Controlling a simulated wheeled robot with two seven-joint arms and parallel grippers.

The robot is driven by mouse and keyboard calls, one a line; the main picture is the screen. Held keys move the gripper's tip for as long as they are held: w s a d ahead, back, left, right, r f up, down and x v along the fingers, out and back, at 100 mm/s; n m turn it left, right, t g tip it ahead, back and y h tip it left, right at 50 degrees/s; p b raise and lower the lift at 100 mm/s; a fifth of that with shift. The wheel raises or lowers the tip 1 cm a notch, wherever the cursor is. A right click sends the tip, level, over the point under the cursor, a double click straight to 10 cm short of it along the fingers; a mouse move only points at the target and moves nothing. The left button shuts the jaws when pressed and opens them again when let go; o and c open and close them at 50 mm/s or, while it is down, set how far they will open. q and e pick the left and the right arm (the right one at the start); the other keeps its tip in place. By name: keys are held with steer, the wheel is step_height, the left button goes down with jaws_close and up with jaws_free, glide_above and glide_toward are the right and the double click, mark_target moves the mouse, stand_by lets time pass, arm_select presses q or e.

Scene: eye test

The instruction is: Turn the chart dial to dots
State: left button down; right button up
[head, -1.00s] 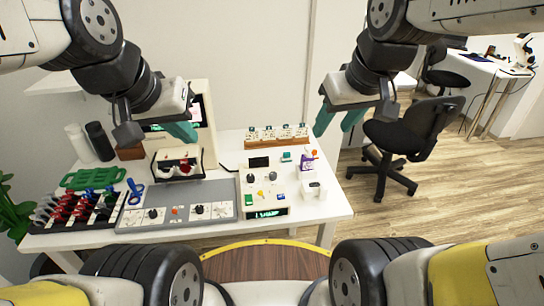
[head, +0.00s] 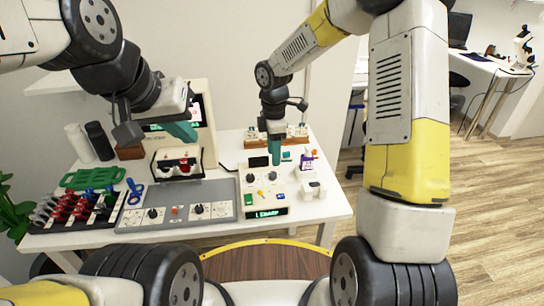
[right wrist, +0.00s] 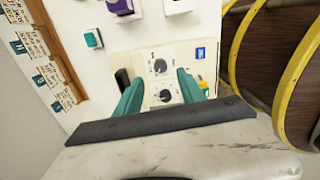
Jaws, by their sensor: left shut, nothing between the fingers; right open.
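A cream control box (head: 287,205) stands on the white table, with two dark dials (head: 250,178) (head: 272,176) and a lit green display (head: 268,213) on its front edge. The display seems to read "1 SHARP". I cannot tell which dial is the chart dial. My right gripper (head: 275,157) is above the box's far side, pointing down. In the right wrist view its teal fingers (right wrist: 158,80) are apart, with the two dials (right wrist: 160,67) (right wrist: 165,96) seen between them; contact is not visible. My left gripper (head: 181,131) is shut and empty, above the eyepiece device.
The eyepiece device (head: 177,161) stands left of the box, behind a grey panel (head: 218,190) with dials. A wooden rack of cards (head: 297,138) is behind the box. A purple-and-white carton (head: 306,161) and a white block (head: 313,191) stand to the right.

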mark_target(273, 173)
step_height(273, 173, down, 8)
steer(key=shift+r, duration=0.15)
stand_by(0.3)
jaws_close()
